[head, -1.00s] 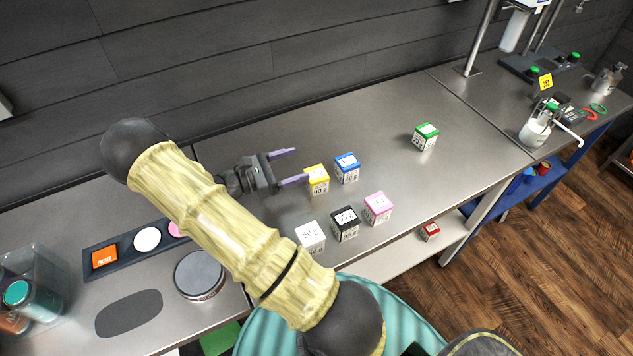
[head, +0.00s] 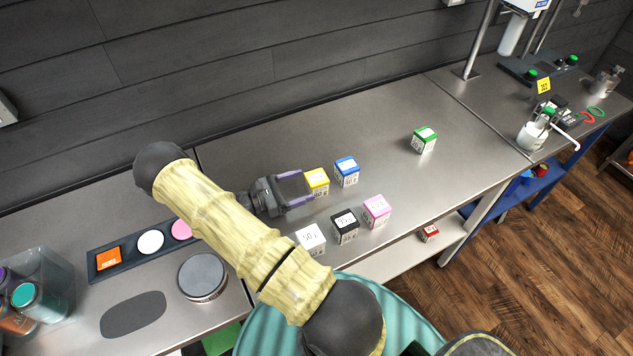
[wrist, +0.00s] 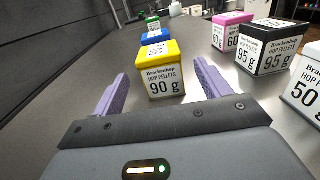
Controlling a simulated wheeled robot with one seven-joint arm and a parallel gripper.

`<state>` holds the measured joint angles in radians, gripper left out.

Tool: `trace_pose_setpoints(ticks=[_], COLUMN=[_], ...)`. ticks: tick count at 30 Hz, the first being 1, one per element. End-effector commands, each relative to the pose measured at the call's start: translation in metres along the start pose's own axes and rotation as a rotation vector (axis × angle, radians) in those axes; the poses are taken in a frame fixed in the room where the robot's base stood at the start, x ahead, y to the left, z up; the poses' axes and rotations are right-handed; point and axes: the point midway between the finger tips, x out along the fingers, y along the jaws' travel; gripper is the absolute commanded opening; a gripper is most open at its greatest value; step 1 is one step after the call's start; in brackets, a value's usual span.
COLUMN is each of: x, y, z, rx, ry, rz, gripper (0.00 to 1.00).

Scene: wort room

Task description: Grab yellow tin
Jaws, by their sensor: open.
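The yellow tin (head: 317,182) is a small box with a yellow lid and a white label, standing upright on the steel bench. In the wrist view the yellow tin (wrist: 160,72) reads "Brockenhop hop pellets 90 g". My gripper (head: 307,187) is open, with its purple fingers pointing at the tin from the left. In the wrist view my gripper (wrist: 158,88) has the tin ahead, centred in line with the gap between its fingertips. The tin's near face is at or just past the fingertips; no contact is visible.
A blue tin (head: 347,171) stands close behind the yellow one. White (head: 311,238), black (head: 345,225) and pink (head: 377,211) tins stand in a row nearer the front edge. A green tin (head: 424,140) is farther right. The bench (head: 270,140) toward the wall is clear.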

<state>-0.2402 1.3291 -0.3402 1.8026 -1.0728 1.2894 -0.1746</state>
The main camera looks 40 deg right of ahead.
Motion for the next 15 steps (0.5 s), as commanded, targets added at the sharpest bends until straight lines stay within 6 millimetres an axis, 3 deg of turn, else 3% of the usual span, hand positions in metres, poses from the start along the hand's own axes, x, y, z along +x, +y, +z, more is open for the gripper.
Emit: trace_pose_setpoints(ticks=[10,15], x=[0.003,0.024], y=[0.0,-0.001], z=[0.0,0.003], rx=[-0.001,-0.003], ry=[0.0,-0.002], rz=[0.0,-0.003], gripper=[0.76,0.76])
